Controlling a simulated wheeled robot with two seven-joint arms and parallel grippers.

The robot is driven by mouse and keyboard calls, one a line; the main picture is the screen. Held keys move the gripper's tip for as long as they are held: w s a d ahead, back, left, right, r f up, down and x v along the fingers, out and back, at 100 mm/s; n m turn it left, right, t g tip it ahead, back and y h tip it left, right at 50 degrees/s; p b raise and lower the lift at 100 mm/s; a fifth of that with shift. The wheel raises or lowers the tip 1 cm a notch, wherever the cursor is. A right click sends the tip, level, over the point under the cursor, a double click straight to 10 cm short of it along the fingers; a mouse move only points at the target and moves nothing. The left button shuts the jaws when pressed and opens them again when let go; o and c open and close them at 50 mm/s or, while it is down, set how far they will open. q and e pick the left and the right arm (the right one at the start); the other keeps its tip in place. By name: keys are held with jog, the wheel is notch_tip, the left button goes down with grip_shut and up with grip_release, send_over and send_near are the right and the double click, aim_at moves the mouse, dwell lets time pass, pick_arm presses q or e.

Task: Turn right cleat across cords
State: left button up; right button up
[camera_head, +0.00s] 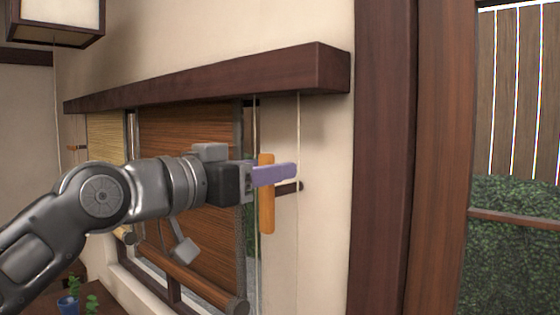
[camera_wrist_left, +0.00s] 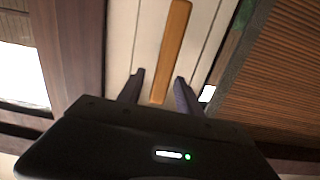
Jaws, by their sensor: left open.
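The right cleat (camera_head: 267,215) is an orange wooden bar on the pale wall. It stands upright, roughly parallel to two thin pale cords that hang from the dark beam, a left cord (camera_head: 256,130) and a right cord (camera_head: 298,130). My left gripper (camera_head: 280,173) is open at the cleat, and its purple finger crosses in front of the bar. In the left wrist view the cleat (camera_wrist_left: 171,45) runs down with its near end between the two open fingers (camera_wrist_left: 158,88); I cannot tell whether they touch it. My right gripper is not in view.
A small cleat (camera_head: 77,148) shows far left. A dark post (camera_head: 385,160) stands right, with bare wall between.

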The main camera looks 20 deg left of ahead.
pick_arm(q)
jog(key=x, duration=0.3)
jog(key=shift+p, duration=0.35)
jog(key=shift+c, duration=0.4)
grip_shut()
